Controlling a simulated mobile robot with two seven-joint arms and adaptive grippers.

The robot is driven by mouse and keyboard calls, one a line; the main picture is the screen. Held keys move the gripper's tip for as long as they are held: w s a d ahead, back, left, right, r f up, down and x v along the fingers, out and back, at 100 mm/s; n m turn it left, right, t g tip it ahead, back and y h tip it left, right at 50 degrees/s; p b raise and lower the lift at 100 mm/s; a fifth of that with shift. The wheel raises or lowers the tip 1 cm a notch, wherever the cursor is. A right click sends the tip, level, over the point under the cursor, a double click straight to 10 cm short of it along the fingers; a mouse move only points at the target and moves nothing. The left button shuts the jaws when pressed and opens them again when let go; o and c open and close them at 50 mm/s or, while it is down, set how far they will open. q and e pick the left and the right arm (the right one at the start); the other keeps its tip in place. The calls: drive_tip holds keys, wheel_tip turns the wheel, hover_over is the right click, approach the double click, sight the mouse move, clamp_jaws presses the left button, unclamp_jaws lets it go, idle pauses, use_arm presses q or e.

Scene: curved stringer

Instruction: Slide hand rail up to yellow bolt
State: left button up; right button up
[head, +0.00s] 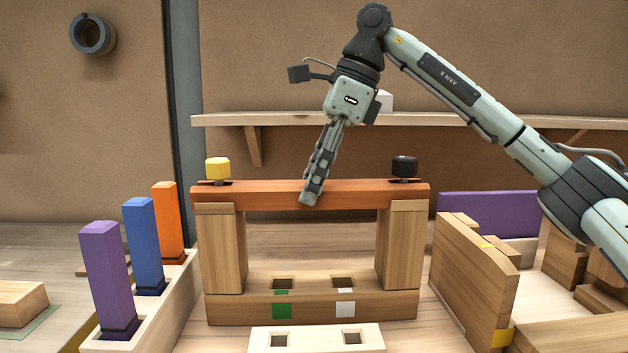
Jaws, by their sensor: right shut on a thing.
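The hand rail (262,194) is a long reddish-brown beam lying across the tops of two wooden posts (221,250) in the head view. The yellow bolt (217,168) stands at the rail's left end, and a black bolt (404,167) stands near its right end. My right gripper (310,198) reaches down from above and is shut on the rail near its middle. One fingertip shows over the rail's front face; the far side of the grip is hidden. My left gripper is not in view.
Purple (105,275), blue (142,243) and orange (168,220) posts stand in a pale rack at the left. A wooden structure (475,275) is at the right. A slotted base (313,306) with green and white marks joins the posts. A shelf (260,120) runs along the back wall.

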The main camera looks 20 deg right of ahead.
sight(335, 183)
drive_tip(key=shift+w+a, duration=0.2)
drive_tip(key=shift+a, duration=0.4)
drive_tip(key=o, duration=1.5)
drive_tip(key=shift+o, duration=0.2)
drive_tip(key=shift+r, duration=0.1)
drive_tip(key=v, duration=1.2)
